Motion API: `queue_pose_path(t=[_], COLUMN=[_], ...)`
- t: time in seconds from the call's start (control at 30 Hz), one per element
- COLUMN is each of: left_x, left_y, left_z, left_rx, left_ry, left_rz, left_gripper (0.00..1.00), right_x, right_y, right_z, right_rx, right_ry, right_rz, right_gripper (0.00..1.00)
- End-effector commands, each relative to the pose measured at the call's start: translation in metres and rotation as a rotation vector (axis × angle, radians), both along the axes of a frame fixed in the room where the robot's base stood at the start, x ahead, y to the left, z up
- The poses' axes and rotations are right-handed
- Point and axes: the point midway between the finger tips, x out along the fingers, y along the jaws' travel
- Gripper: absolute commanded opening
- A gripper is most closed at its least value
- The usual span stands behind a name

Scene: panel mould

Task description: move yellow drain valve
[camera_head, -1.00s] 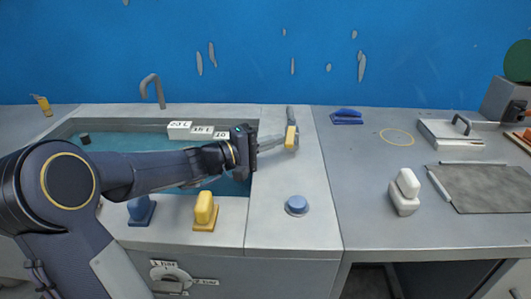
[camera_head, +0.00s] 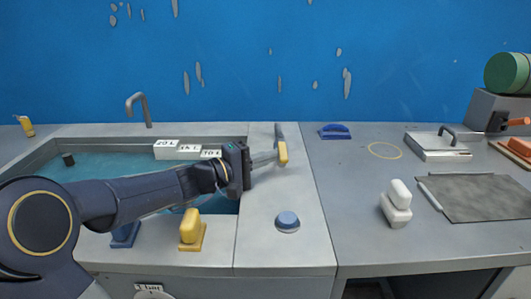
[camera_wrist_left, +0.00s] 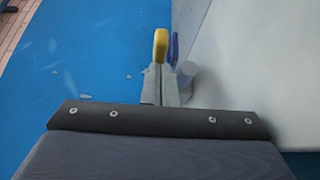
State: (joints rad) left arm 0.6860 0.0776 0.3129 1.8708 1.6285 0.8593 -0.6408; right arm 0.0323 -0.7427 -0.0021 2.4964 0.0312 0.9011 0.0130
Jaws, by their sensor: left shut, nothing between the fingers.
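A yellow handle (camera_head: 283,153) with a grey stem stands on the pale counter right of the sink; I take it to be the drain valve. It also shows in the left wrist view (camera_wrist_left: 160,45), just beyond the fingertips. My left gripper (camera_head: 272,157) reaches to it from the left across the sink. Its fingers, also in the wrist view (camera_wrist_left: 161,84), are shut and empty, with the tips at or very near the handle; I cannot tell whether they touch. A second yellow block on a base (camera_head: 191,230) stands at the sink's front edge. My right gripper is not in view.
The water-filled sink (camera_head: 120,130) has white labelled blocks (camera_head: 180,150) at its back. A blue knob (camera_head: 287,221) sits in front of the handle. A blue item (camera_head: 334,131), a white two-part block (camera_head: 397,205) and a grey mat (camera_head: 480,197) lie right.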

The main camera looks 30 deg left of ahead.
Motion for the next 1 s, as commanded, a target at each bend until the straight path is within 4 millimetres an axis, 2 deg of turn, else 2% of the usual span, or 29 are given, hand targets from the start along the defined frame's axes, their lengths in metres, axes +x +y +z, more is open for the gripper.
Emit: queue_pose_path(t=[0.03, 0.2, 0.5, 0.8, 1.0], left_x=[0.0, -0.002, -0.046, -0.101, -0.119], left_y=[-0.005, -0.002, -0.024, -0.053, -0.063], left_z=[0.01, 0.042, 0.096, 0.12, 0.128], left_rx=[-0.001, 0.0, 0.004, 0.001, 0.0], left_ry=[-0.011, -0.015, -0.011, -0.009, -0.006], left_rz=[-0.014, -0.008, -0.002, 0.0, 0.002], left_gripper=[0.0, 0.0, 0.0, 0.0, 0.0], right_x=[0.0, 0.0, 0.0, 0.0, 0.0], right_y=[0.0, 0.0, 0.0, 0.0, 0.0], right_z=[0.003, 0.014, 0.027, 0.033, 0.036], right_rx=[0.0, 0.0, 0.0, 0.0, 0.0], right_ry=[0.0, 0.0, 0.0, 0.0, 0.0], right_rz=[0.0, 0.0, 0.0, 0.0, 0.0], right_gripper=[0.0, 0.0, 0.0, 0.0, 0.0])
